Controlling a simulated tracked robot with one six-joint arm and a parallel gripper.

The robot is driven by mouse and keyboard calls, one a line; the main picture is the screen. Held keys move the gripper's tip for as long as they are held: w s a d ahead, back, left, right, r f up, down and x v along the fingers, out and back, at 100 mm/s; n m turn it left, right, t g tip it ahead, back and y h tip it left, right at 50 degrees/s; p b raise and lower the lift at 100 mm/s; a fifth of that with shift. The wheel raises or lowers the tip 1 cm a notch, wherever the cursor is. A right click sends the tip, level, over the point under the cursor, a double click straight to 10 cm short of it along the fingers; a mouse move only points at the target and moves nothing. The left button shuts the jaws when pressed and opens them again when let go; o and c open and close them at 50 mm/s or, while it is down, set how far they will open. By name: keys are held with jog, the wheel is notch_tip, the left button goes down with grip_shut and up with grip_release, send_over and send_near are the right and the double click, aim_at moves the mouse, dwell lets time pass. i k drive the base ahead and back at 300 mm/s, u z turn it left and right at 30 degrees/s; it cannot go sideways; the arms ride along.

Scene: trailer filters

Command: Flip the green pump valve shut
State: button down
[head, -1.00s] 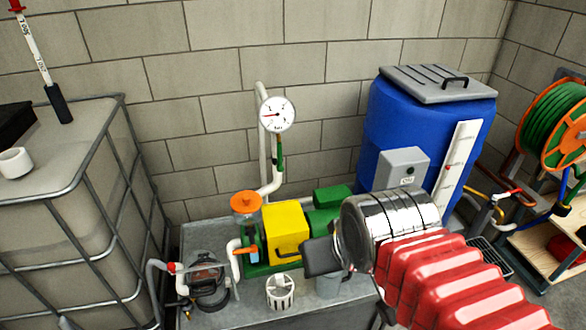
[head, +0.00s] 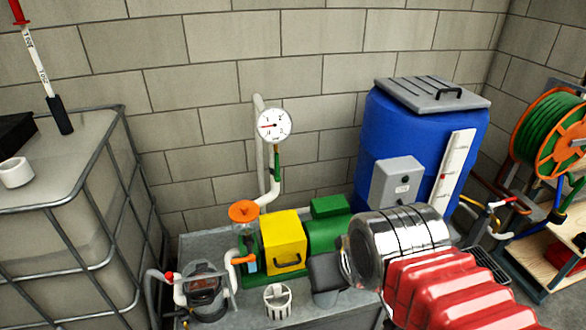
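The green valve lever (head: 277,165) hangs upright along the white pipe, just below the round pressure gauge (head: 274,125), behind the yellow and green pump (head: 281,243). My gripper (head: 326,272) is in front of the pump's right end, below and to the right of the lever and apart from it. Its dark finger part points left from the shiny metal wrist. I see no object held, but the fingertips are not clear enough to show whether they are apart. The wrist and red bellows hide the area behind them.
An orange knob (head: 243,210) stands left of the pump. A white strainer basket (head: 278,302) is on the grey bench (head: 205,243). A blue barrel (head: 385,125) with a grey box (head: 397,181) stands right. A caged tank (head: 60,197) is left, a hose reel (head: 548,135) far right.

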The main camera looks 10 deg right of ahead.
aim_at(277, 178)
jog(key=z, duration=1)
jog(key=k, duration=0.6)
jog(key=u, duration=1)
jog(key=i, duration=1)
jog(key=u, duration=0.05)
